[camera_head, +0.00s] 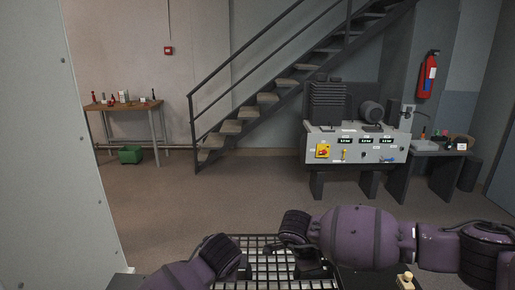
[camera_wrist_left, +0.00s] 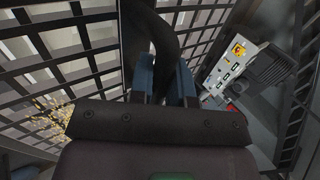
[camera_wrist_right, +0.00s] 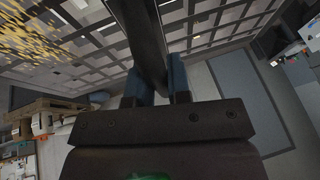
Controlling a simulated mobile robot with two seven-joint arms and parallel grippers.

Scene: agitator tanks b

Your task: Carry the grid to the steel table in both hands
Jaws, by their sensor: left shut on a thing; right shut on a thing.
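The grid (camera_head: 262,258), a dark lattice of square openings, is held low in front of me at the bottom of the head view. My left gripper (camera_head: 243,270) is shut on its dark bar at the left. My right gripper (camera_head: 308,262) is shut on it at the right. In the left wrist view the blue finger pads close around a dark bar, with the lattice (camera_wrist_left: 85,47) beside it. The right wrist view shows the same grip, with lattice (camera_wrist_right: 90,42) behind. A grey-topped table (camera_head: 427,147) stands at the far right; I cannot tell if it is steel.
A grey control panel (camera_head: 357,146) on dark legs stands left of that table. A staircase (camera_head: 265,98) rises behind. A wooden-topped table (camera_head: 125,105) with small items and a green crate (camera_head: 130,155) are far left. A pale wall (camera_head: 75,150) is close on my left. Middle floor is clear.

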